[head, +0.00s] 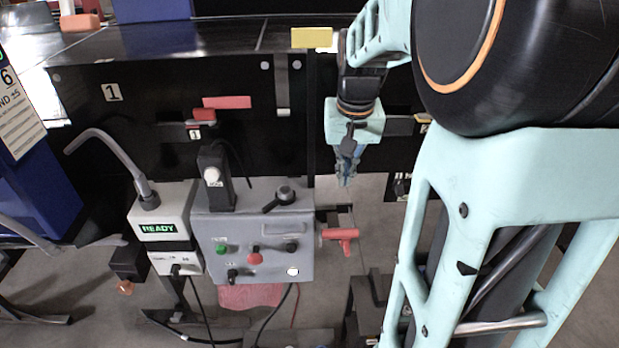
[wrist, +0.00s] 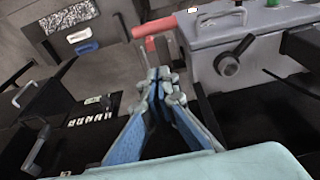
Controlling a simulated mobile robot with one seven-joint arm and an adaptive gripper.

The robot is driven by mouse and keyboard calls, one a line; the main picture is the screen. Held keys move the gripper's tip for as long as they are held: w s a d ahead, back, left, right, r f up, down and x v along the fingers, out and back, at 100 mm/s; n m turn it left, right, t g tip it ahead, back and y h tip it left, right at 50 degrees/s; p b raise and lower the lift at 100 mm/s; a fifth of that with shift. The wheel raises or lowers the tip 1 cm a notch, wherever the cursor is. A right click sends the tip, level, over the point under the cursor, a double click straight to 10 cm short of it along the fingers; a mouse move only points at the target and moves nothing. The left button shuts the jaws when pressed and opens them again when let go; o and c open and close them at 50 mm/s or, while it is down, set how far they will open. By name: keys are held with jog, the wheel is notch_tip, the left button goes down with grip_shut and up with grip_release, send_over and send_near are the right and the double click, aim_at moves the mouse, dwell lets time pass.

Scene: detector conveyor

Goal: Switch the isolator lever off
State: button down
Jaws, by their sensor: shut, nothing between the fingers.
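A red lever (head: 342,236), which looks like the isolator lever, sticks out at the right side of the grey control box (head: 300,260). It also shows in the wrist view (wrist: 154,27), beyond my fingertips and beside the box. My gripper (head: 346,181) points downward, above the lever in the head view and apart from it. In the wrist view my gripper (wrist: 160,90) has its blue fingers together, with nothing between them. I cannot read any on or off marking at the lever.
On the box are a black rotary handle (head: 280,198), a red button (head: 255,258) and a green button (head: 222,249). A READY display unit (head: 165,232) with a bent grey pole stands at left. The black conveyor panel (head: 150,150) lies behind. Cables hang below the box.

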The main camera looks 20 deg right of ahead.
send_over(335, 231)
jog(key=w+d, duration=0.2)
jog(key=w, duration=0.1)
notch_tip(335, 231, down, 9)
jog(key=f, duration=0.1)
jog(key=s+f, duration=0.1)
jog(key=s+f+p, duration=0.1)
jog(key=f, duration=0.1)
jog(key=shift+s+a, duration=0.1)
jog(key=shift+a, duration=0.1)
jog(key=shift+f, duration=0.15)
